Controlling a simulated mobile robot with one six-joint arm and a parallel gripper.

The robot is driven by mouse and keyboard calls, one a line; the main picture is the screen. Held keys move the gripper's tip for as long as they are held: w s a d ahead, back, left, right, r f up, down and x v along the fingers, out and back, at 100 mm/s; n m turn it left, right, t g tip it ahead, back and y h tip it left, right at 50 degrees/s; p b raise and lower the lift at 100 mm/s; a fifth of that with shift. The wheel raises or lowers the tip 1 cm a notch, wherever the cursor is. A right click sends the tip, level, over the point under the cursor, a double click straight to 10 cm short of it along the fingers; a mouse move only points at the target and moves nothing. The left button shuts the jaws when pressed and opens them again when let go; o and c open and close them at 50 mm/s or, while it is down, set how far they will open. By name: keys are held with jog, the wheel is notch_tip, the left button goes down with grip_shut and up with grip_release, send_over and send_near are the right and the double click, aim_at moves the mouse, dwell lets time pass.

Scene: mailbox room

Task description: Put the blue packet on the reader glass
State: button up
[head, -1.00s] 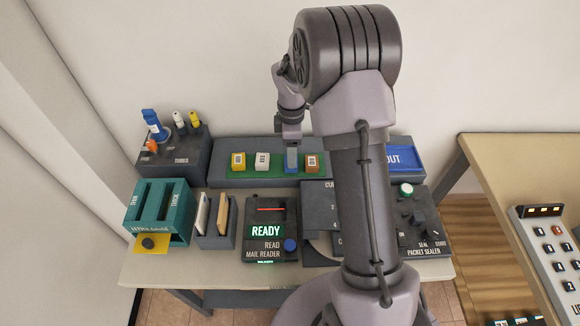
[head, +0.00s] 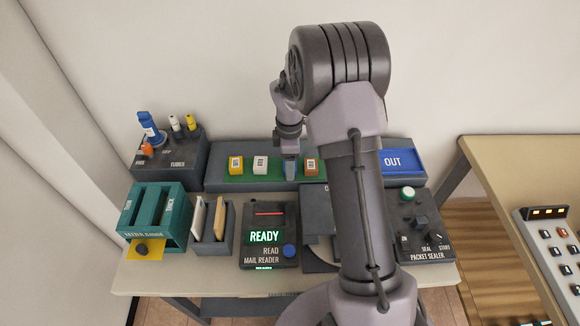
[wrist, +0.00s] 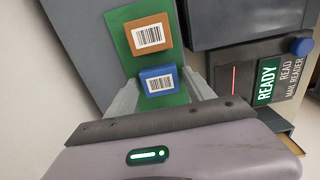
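The blue packet (wrist: 158,84), with a white barcode label, lies on the green strip of the grey rack, beside the orange-brown packet (wrist: 149,37). My gripper (wrist: 160,80) is down over the blue packet with one finger on each side. The fingers look open around it; I cannot tell whether they touch it. In the head view my gripper (head: 290,168) hides most of the blue packet. The mail reader (head: 266,250) stands in front of the rack with a lit READY sign. Its dark glass (head: 268,215) carries a red line and is bare.
Yellow (head: 236,163) and white (head: 260,163) packets stand left of my gripper. A teal letter gauge (head: 152,212) and a slotted holder (head: 215,240) stand left of the reader. The packet sealer (head: 420,235) and blue OUT tray (head: 401,160) are right.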

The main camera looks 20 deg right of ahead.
jog(key=c, duration=1.2)
notch_tip(320, 180, up, 5)
jog(key=p, duration=0.4)
jog(key=shift+f, duration=0.25)
